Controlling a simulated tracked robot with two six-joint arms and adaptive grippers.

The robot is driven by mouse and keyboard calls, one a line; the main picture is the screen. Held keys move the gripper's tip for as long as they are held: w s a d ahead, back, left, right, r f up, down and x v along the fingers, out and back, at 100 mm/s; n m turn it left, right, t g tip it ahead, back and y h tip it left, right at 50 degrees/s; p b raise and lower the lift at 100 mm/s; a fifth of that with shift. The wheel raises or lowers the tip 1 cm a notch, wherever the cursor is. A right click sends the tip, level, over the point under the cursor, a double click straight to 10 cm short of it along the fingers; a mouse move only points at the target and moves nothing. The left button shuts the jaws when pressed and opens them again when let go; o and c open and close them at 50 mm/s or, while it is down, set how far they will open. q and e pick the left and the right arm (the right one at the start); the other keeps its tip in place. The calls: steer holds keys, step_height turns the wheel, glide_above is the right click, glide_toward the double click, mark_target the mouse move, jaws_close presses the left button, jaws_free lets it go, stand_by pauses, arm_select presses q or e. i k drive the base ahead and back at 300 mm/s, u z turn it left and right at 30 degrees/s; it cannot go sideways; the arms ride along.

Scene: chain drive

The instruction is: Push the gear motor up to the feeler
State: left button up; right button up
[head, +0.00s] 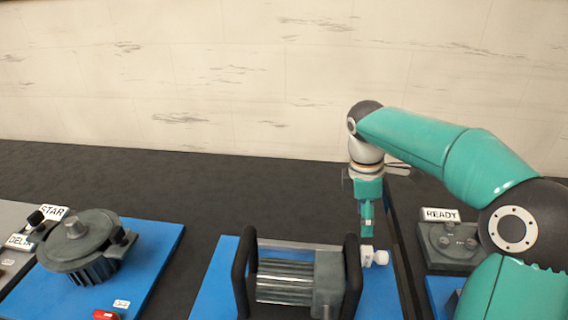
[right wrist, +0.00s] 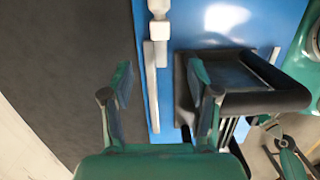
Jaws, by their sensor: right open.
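The ribbed grey motor (head: 285,282), which I take as the gear motor, sits between two black upright hoops on a blue board (head: 214,285). A small white part with a round knob (head: 380,258), perhaps the feeler, stands just right of the right hoop. My right gripper (head: 367,228) points down above this white part and beside the hoop. In the right wrist view its fingers (right wrist: 160,85) are apart with nothing gripped. A white bar (right wrist: 150,90) shows below between them, and a black hoop (right wrist: 268,102) lies right of the right finger.
At left, a grey finned round unit (head: 75,242) stands on another blue board, near labels reading STAR and DELTA (head: 22,241). At right is a grey box labelled READY (head: 447,243). Dark bare surface (head: 190,200) lies behind the boards, before a pale wall.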

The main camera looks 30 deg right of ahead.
mark_target(272, 289)
steer(key=k, duration=1.5)
